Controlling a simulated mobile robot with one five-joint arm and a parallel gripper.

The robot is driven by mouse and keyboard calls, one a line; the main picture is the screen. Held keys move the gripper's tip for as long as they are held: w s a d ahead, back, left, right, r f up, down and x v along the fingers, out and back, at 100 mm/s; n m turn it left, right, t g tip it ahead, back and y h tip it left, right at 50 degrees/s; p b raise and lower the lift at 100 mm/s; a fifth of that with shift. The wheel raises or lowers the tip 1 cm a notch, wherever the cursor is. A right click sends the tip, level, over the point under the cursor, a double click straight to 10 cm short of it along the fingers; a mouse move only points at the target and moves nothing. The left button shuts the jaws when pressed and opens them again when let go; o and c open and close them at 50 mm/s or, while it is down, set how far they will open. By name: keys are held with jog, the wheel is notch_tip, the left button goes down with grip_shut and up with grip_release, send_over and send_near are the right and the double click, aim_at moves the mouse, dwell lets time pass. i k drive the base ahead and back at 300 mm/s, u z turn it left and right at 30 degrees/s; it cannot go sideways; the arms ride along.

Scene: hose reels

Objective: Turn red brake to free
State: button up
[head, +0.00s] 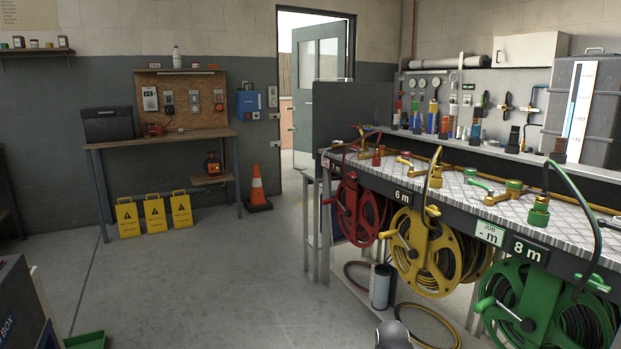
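The red hose reel (350,212) hangs under the front edge of the bench, below a "7 m" label. It is the farthest of the three reels and carries dark hose. On the bench above stand a red fitting (376,159) and brass parts with a thin red hose. I cannot make out which part is the red brake or how it is set.
A yellow reel (424,245) marked "6 m" and a green reel (535,305) marked "8 m" are nearer along the bench (450,186). Floor to the left is open, with a cone (258,190) and yellow signs (154,213) beyond.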

aim_at(352, 176)
jog(key=u, duration=0.3)
jog(key=i, duration=2.45)
jog(key=u, duration=5.6)
jog(key=i, duration=0.15)
jog(key=z, duration=3.55)
jog(key=i, duration=0.5)
jog(key=u, duration=0.25)
jog(key=k, duration=0.5)
jog(key=z, duration=0.1)
